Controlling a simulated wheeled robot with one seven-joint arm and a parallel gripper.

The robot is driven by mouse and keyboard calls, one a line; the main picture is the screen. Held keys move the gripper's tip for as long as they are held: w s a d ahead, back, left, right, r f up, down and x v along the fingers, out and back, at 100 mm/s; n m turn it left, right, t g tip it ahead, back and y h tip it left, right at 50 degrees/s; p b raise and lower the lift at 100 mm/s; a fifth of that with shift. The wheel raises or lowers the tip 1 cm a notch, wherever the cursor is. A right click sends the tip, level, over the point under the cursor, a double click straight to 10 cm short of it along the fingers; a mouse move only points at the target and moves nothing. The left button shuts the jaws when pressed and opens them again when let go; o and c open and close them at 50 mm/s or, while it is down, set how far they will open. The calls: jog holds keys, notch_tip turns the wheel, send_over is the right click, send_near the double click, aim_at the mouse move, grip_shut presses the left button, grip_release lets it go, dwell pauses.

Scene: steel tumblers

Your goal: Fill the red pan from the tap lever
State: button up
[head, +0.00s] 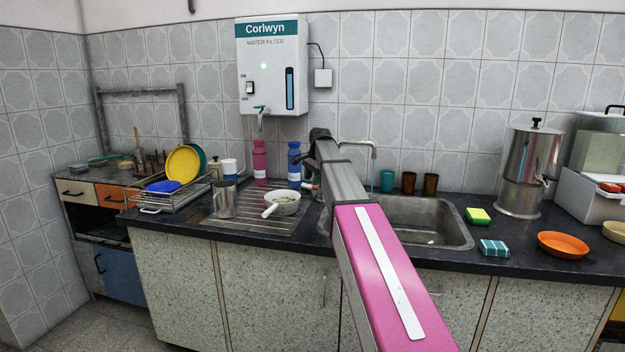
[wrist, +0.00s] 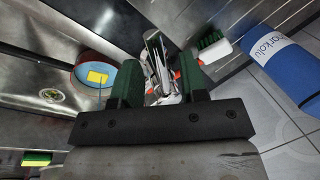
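The red pan (wrist: 77,80) shows at the left in the wrist view, in the steel sink, with a pale blue inside and a yellow patch in it. In the head view I cannot make it out; my arm covers part of the sink. The chrome tap (wrist: 157,62) with red parts lies between and beyond my fingers; which part is the lever I cannot tell. Its spout (head: 360,143) shows in the head view, with a thin bluish stream below it. My gripper (wrist: 161,82) has its dark green fingers apart, and I see nothing clearly clamped.
The sink (head: 440,230) has a drain (wrist: 51,96). A blue bottle (wrist: 285,68) and a green-bristled brush (wrist: 211,45) stand near my gripper. A white pan (head: 286,207) and a steel tumbler (head: 224,200) sit on the drainboard. A sponge (head: 478,216) lies right of the sink.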

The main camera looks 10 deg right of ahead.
jog(key=shift+f, duration=0.15)
jog(key=shift+c, duration=0.4)
grip_shut()
jog(key=shift+s+d+n, duration=0.25)
jog(key=shift+n, duration=0.4)
jog(key=shift+s+d+n, duration=0.2)
jog(key=shift+s+n, duration=0.05)
jog(key=shift+n, duration=0.4)
jog(key=shift+o, duration=0.4)
grip_release()
jog(key=v, duration=1.1)
jog(key=shift+w+d, duration=0.2)
jog(key=shift+d, duration=0.05)
